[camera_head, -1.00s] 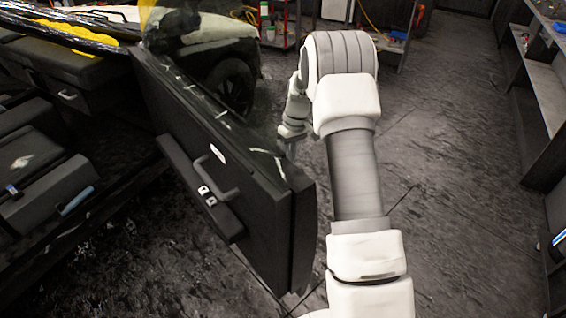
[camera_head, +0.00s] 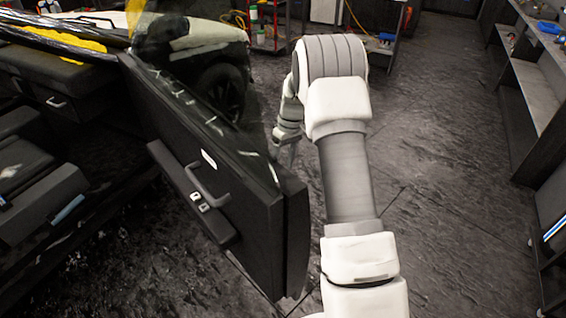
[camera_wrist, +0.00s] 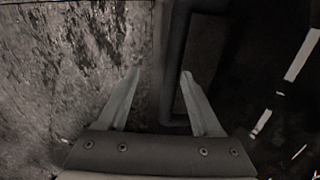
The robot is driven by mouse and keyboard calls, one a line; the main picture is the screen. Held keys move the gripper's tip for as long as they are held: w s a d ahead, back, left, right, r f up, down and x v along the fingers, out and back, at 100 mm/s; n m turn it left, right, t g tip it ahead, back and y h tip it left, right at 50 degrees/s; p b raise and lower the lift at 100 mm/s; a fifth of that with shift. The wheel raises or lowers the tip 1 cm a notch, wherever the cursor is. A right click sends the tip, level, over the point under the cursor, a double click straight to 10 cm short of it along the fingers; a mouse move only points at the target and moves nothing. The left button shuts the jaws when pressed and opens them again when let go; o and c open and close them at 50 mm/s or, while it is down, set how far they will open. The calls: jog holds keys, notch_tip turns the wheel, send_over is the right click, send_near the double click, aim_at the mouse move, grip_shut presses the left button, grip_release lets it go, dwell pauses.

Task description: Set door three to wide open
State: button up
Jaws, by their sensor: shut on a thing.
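The car door (camera_head: 215,170), dark with a grab handle and switches on its inner panel, stands swung well out from the car body in the head view. Its free edge points toward me. My gripper (camera_wrist: 161,73) is on the outer side of the door, near its free edge; its fingers are mostly hidden in the head view. The far end of the bar runs out of the picture.
The car's dark interior with seats (camera_head: 40,190) is on the left. A red cart (camera_head: 275,25) is at the back, and shelves (camera_head: 535,80) line the right side. The floor (camera_head: 440,190) right of my arm is clear.

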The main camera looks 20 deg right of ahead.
jog(key=shift+d, duration=0.15)
notch_tip(320, 180, up, 17)
jog(key=w+d+p, duration=0.1)
jog(key=d+p, duration=0.1)
jog(key=shift+d, duration=0.35)
